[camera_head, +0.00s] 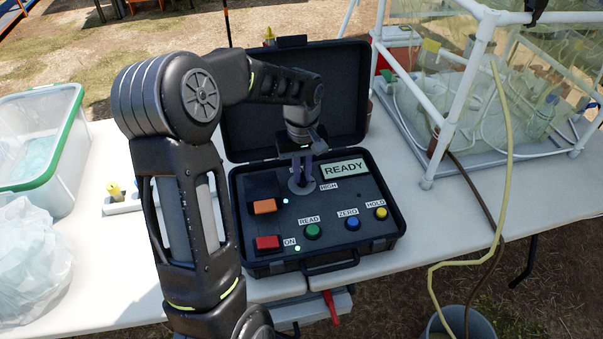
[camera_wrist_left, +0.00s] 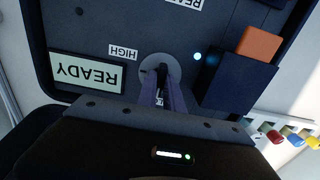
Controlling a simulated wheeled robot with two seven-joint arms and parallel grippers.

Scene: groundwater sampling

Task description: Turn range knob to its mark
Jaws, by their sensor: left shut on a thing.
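The range knob stands on a round grey dial (camera_head: 301,187) in the open black instrument case (camera_head: 259,211). A HIGH label (camera_head: 328,187) is at the dial's right. My left gripper (camera_head: 301,176) points down at the dial and is shut on the knob, which its fingers mostly hide. In the left wrist view the two fingers (camera_wrist_left: 161,95) close over the dial (camera_wrist_left: 160,68), with a dark bit of knob between them. The HIGH label (camera_wrist_left: 123,53) shows upside down there. I cannot tell exactly where the knob points. My right gripper is not in view.
A green-rimmed bin (camera_head: 70,125) stands left. A white pipe frame (camera_head: 463,90) stands right.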

